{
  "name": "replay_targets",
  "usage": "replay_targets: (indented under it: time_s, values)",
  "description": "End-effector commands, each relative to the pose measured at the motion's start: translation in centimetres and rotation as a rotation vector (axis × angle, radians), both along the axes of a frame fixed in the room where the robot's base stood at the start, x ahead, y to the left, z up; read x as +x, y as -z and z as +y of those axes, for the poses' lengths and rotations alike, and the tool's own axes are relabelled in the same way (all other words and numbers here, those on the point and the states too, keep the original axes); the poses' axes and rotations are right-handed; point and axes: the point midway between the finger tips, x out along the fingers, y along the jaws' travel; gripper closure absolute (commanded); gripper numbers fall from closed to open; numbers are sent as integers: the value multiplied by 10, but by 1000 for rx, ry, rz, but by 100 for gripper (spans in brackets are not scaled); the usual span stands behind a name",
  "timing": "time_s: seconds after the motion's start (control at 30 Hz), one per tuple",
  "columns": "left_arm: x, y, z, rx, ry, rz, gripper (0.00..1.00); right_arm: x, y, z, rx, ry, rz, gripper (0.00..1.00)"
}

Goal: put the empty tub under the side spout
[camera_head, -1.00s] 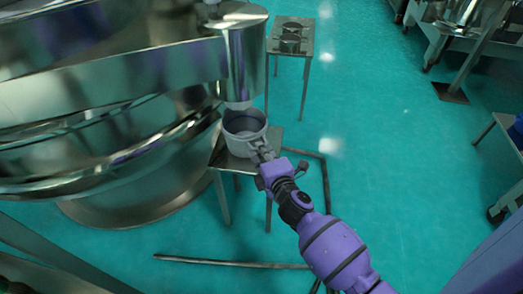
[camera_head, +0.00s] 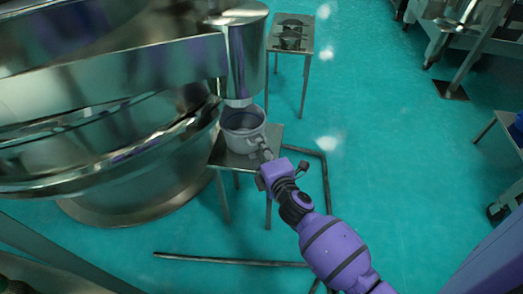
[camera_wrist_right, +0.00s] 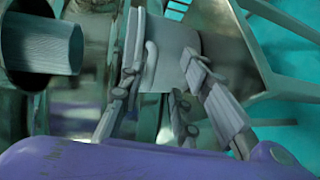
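The light grey tub (camera_head: 243,132) stands upright on a small steel stand (camera_head: 232,160), with its mouth up and no contents visible in it. The side spout (camera_head: 239,103) of the sieve comes down over the back part of the tub's mouth. My right gripper (camera_head: 264,150) is at the tub's near right side, by its handle. In the right wrist view the fingers (camera_wrist_right: 170,95) are spread apart, with the tub wall (camera_wrist_right: 175,45) just beyond them. A round pipe end (camera_wrist_right: 75,48), which looks like the spout, shows at left there. My left gripper is not in view.
The large steel sieve (camera_head: 110,90) fills the left side. Another small steel table (camera_head: 291,35) with dark round items stands behind. A floor frame of dark bars (camera_head: 230,261) runs around the stand. The green floor at right is mostly clear.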

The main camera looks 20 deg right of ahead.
Motion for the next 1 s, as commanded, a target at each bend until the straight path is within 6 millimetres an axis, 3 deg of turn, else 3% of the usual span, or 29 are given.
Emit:
replay_targets:
  time_s: [0.6, 1.0]
  values:
    - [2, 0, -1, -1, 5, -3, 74, -105, -21, 8, 1, -1, 2, 70]
    - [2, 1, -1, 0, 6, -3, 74, -115, -23, 9, 1, -1, 1, 70]
